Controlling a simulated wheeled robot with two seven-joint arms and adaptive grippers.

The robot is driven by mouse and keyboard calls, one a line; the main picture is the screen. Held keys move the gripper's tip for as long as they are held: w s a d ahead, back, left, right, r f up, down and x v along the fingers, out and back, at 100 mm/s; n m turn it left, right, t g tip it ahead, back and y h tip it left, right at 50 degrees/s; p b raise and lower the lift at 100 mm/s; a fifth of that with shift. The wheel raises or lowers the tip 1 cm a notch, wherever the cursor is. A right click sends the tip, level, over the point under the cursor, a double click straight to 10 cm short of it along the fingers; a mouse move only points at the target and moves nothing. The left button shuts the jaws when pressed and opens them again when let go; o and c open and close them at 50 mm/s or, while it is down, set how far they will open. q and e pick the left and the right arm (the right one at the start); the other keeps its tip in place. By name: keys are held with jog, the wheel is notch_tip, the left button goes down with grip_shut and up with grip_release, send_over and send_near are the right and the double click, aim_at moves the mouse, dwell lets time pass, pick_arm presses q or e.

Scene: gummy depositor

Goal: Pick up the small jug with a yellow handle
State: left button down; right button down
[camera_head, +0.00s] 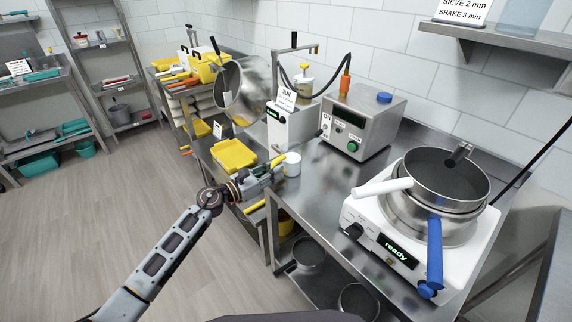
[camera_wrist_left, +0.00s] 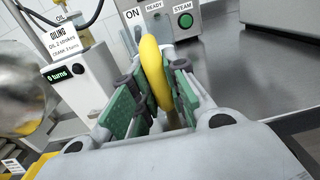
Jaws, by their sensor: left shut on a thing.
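The small jug (camera_head: 292,165) is white and stands out near the left edge of the steel bench, by the base of the oiling machine. Its yellow handle (camera_wrist_left: 152,72) rises between the green finger pads of my left gripper (camera_wrist_left: 150,100) in the left wrist view. In the head view my left gripper (camera_head: 272,172) reaches in from the left and is shut on that handle. I cannot tell whether the jug touches the bench. My right gripper is not in view.
The steel bench (camera_head: 320,195) is clear right of the jug. Behind stand the oiling machine (camera_head: 290,125) and the steam unit (camera_head: 360,125). A yellow tray (camera_head: 235,155) lies left of the jug.

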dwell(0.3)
